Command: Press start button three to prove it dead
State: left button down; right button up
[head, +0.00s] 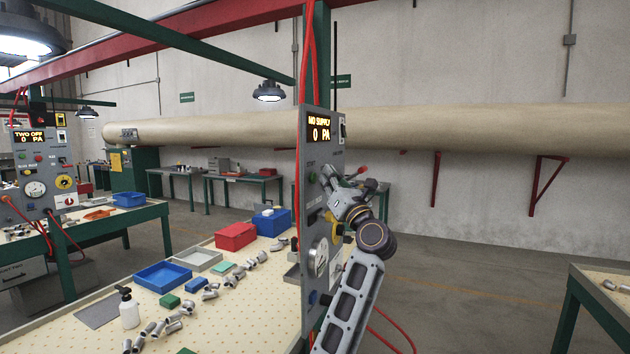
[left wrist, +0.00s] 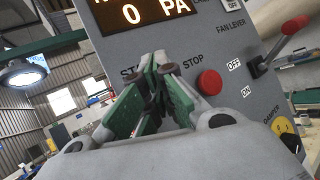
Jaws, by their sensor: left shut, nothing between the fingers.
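A grey control panel (head: 318,215) stands on a green post in the middle of the head view. Its lit display (head: 319,129) reads "NO SUPPLY 0 PA"; the left wrist view shows "0 PA" (left wrist: 145,12). My left gripper (head: 327,172) is at the panel's upper face, shut and empty. In the left wrist view its green fingertips (left wrist: 157,72) cover part of the start label and hide the start button's spot. I cannot tell whether they touch the panel. The red stop button (left wrist: 209,82) is just right of the fingers, clear of them. My right gripper is out of view.
The fan lever (left wrist: 275,50) with its red handle sticks out right of the stop button, by ON and OFF labels. A yellow damper knob (left wrist: 281,126) is lower. The bench (head: 225,310) holds a red bin (head: 236,236), blue bins and castings. Another panel (head: 38,175) stands left.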

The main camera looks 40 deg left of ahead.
pick_arm(q)
jog(key=shift+d, duration=0.2)
dwell(0.3)
jog(key=shift+w+d+b, duration=0.15)
jog(key=shift+w+d, duration=0.05)
jog(key=shift+d, duration=0.6)
jog(key=shift+w+d+b, duration=0.1)
jog(key=shift+w+d, duration=0.1)
jog(key=shift+d, duration=0.6)
jog(key=shift+w+d+b, duration=0.15)
jog(key=shift+w+d, duration=0.05)
jog(key=shift+d, duration=0.6)
